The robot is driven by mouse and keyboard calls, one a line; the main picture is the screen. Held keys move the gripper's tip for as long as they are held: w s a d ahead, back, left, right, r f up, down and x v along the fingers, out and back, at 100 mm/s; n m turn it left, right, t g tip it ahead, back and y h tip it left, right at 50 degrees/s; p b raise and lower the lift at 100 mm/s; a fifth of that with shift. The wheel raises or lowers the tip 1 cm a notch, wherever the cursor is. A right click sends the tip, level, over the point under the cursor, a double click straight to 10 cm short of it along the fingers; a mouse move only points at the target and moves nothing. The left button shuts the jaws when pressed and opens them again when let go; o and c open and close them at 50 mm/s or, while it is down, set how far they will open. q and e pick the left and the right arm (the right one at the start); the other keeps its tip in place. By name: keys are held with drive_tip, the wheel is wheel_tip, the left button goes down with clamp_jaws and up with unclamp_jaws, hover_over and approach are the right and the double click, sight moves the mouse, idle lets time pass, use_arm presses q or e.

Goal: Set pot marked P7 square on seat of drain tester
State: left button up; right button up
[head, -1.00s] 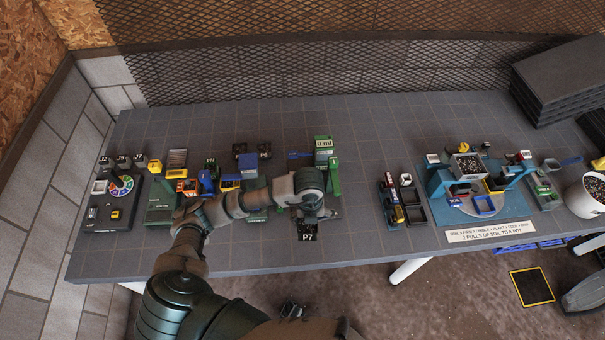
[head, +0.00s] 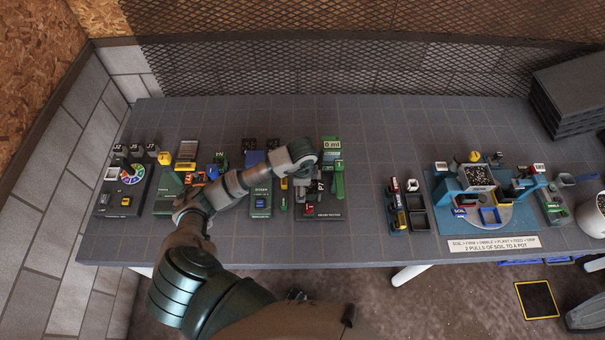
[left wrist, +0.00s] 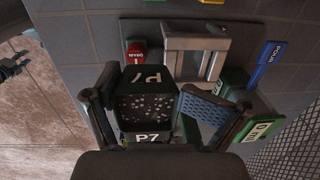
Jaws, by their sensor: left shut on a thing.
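The dark pot marked P7 (left wrist: 150,100) sits between the fingers of my left gripper (left wrist: 158,112), which is shut on it. Its white P7 mark also shows in the head view (head: 320,186). The drain tester (head: 322,210) is a dark base with a green "0 ml" display (head: 331,145). In the left wrist view, its pale grey framed seat (left wrist: 195,50) shows beyond the pot, with the red DRAIN part (left wrist: 137,55) beside it. I cannot tell whether the pot touches the tester.
A blue POUR part (left wrist: 265,62) and the green display crowd the tester. A green station (head: 261,205) stands left of it. Clear table lies right of it, up to the black trays (head: 418,219). A mesh screen (head: 330,60) stands behind.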

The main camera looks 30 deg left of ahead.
use_arm(q)
drive_tip(key=w+a, duration=0.2)
drive_tip(key=w, duration=0.4)
drive_tip(key=shift+a+f, duration=0.15)
drive_tip(key=shift+f, duration=0.05)
drive_tip(key=f, duration=0.1)
drive_tip(key=a+f, duration=0.1)
drive_tip(key=f, duration=0.1)
drive_tip(key=shift+w+a+f, duration=0.1)
drive_tip(key=shift+a+f, duration=0.25)
drive_tip(key=shift+f, duration=0.05)
drive_tip(key=shift+d, duration=0.2)
drive_tip(key=shift+s+d, duration=0.25)
drive_tip(key=o, duration=1.6)
drive_tip(key=shift+w+d+f, duration=0.1)
drive_tip(key=shift+d+f, duration=0.05)
drive_tip(key=shift+d, duration=0.05)
drive_tip(key=shift+w+d, duration=0.1)
drive_tip(key=shift+w, duration=0.05)
drive_tip(key=shift+r, duration=0.2)
drive_tip(key=r, duration=1.2)
drive_tip(key=shift+s, duration=0.25)
use_arm(e)
drive_tip(key=shift+r, duration=0.15)
